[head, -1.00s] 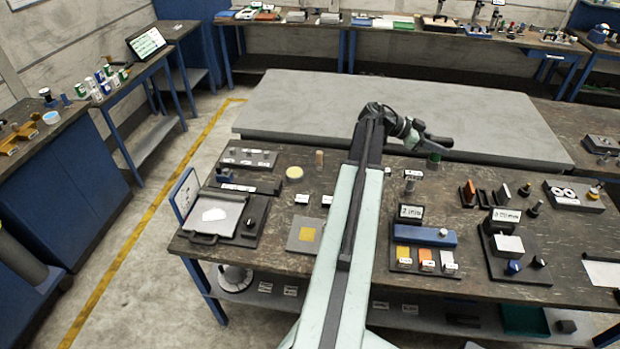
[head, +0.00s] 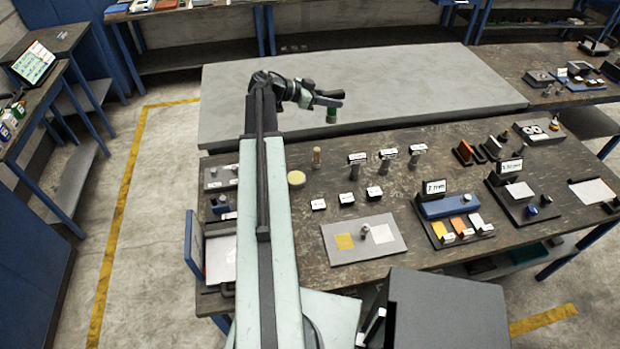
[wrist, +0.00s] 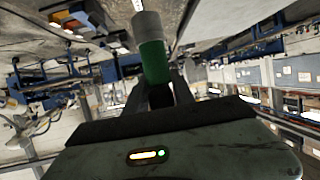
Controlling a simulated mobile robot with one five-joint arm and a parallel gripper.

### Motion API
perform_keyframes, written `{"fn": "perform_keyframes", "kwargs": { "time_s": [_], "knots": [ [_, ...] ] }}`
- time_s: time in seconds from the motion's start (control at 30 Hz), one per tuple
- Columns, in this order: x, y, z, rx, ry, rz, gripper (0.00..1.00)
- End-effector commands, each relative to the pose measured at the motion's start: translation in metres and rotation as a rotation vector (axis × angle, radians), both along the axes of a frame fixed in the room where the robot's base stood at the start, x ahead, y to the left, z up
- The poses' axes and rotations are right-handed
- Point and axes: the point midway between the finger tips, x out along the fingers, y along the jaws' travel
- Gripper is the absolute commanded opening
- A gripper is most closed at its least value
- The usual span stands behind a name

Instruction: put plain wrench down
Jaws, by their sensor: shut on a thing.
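My gripper (head: 328,98) is shut on a cylinder (head: 331,116) with a green body, held above the table area. In the wrist view the gripper (wrist: 160,88) grips this cylinder (wrist: 153,62), which has a green lower part and a grey end. I cannot tell whether it is the plain wrench; its markings are not readable. Below it lie the light grey slab (head: 420,85) and the dark workbench (head: 290,245). No other thing is clearly readable as a wrench.
Grey posts with white labels (head: 388,160) stand mid-bench. A grey mat (head: 385,250) with a yellow square and a small post lies at the front. The slab is clear.

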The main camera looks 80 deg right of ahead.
Motion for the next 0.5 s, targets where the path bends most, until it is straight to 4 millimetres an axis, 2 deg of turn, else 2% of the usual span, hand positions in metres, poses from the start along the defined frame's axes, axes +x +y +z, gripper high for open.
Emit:
{"fn": "perform_keyframes", "kwargs": {
  "time_s": [0.27, 0.33, 0.43, 0.5],
  "knots": [
    [0.000, 0.000, 0.000, 0.000, 0.001, 0.000, 0.00],
    [0.002, -0.001, -0.005, 0.000, 0.001, 0.000, 0.00],
    [0.013, -0.005, -0.030, -0.001, 0.001, -0.001, 0.00],
    [0.027, -0.009, -0.059, 0.000, 0.000, -0.006, 0.00]
  ]
}}
